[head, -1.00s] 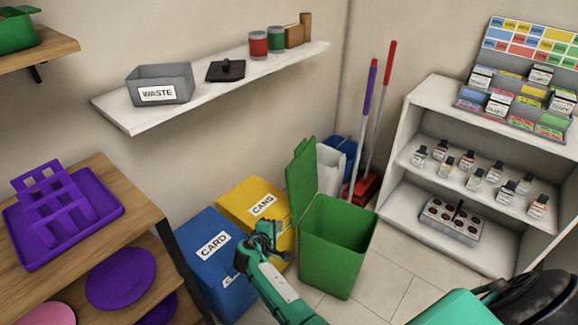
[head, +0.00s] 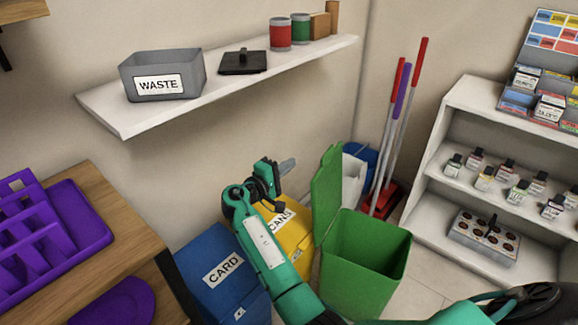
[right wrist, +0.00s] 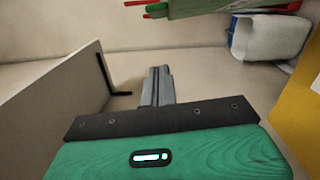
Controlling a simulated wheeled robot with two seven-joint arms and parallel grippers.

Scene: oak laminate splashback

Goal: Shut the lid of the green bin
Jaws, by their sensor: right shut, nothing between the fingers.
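The green bin (head: 365,275) stands open on the floor, its dark inside showing. Its green lid (head: 327,195) stands upright on the bin's left side. My right gripper (head: 287,166) is shut and empty, to the left of the lid and slightly higher in the picture, apart from it. In the right wrist view its closed fingers (right wrist: 158,85) point toward the wall, and a green edge at the top, likely the lid (right wrist: 200,8), shows in part. My left gripper is not in view.
A yellow CANS bin (head: 297,235) and a blue CARD bin (head: 215,262) stand left of the green bin. A white bin (head: 354,178) and brooms (head: 398,130) stand behind it. A wall shelf (head: 110,110) hangs above left; a shelf unit (head: 440,190) stands right.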

